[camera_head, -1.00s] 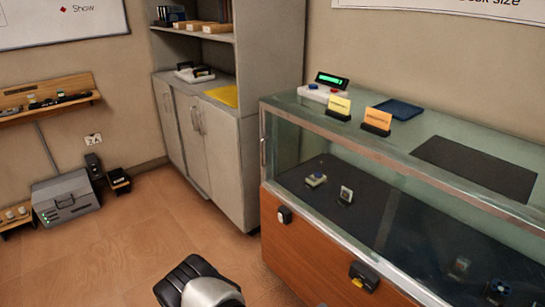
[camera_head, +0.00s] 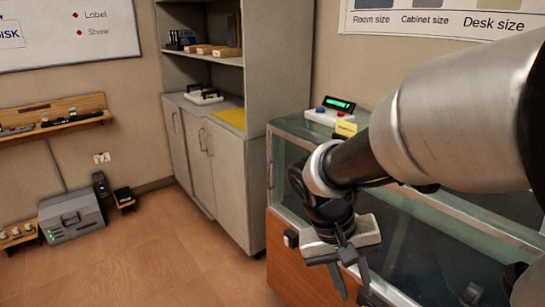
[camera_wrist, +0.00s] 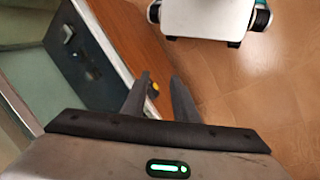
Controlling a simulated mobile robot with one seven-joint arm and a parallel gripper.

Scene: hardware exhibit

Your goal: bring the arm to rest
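My arm reaches in from the right edge of the head view and bends down in front of the glass display case (camera_head: 455,228). My gripper (camera_head: 354,296) hangs at the front of the case, pointing downward, and its two fingers are apart. In the wrist view, my gripper (camera_wrist: 161,78) also shows a gap between its fingers, with nothing between them. The case's wooden front (camera_wrist: 130,38) and the floor (camera_wrist: 255,85) lie beyond. My arm hides much of the case top and glass.
A grey cabinet (camera_head: 228,170) with shelves stands left of the case. A button box with a green display (camera_head: 338,104) sits on the case. A grey toolbox-like unit (camera_head: 72,218) stands on the floor at left. The middle floor (camera_head: 165,262) is clear.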

